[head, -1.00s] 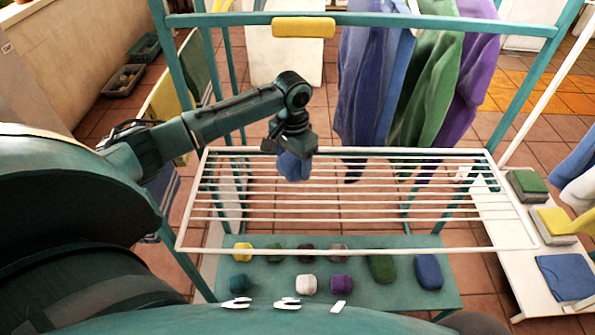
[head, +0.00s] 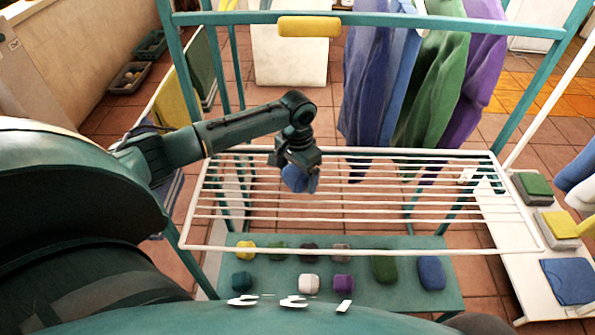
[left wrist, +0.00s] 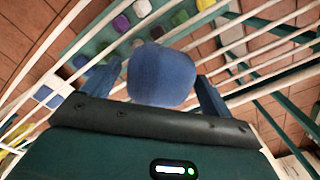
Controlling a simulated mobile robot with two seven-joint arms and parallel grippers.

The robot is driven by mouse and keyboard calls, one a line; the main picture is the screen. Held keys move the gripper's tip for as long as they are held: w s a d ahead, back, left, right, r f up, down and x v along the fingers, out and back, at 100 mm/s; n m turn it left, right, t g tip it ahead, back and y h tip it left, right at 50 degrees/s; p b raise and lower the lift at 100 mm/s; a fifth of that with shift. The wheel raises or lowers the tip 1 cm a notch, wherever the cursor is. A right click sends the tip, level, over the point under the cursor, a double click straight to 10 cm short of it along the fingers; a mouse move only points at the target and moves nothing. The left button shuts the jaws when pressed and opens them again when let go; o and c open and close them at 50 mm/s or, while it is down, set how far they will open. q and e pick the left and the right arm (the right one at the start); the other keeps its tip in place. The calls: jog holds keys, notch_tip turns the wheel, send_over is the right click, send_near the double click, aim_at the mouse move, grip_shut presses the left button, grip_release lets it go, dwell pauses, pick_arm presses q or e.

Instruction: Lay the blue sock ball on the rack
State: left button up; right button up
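The blue sock ball (head: 297,179) is at my left gripper (head: 299,168), above the left-middle part of the white wire rack (head: 362,250). In the left wrist view the sock ball (left wrist: 161,76) sits between the two fingers, with its sides close against their tips. My left gripper (left wrist: 160,85) points down at the rack bars. The ball is very near the bars; I cannot tell whether it touches them. My right gripper is not in view.
Under the rack a teal shelf (head: 383,300) holds several sock balls in yellow, green, grey, white, purple and blue. Clothes (head: 430,90) hang behind the rack. A white side table (head: 505,240) with folded cloths stands right. The rack's right half is clear.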

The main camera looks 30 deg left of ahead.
aim_at(297, 169)
pick_arm(q)
jog(key=shift+r, duration=0.1)
notch_tip(297, 169, up, 12)
jog(key=shift+r, duration=0.1)
dwell(0.5)
dwell(0.4)
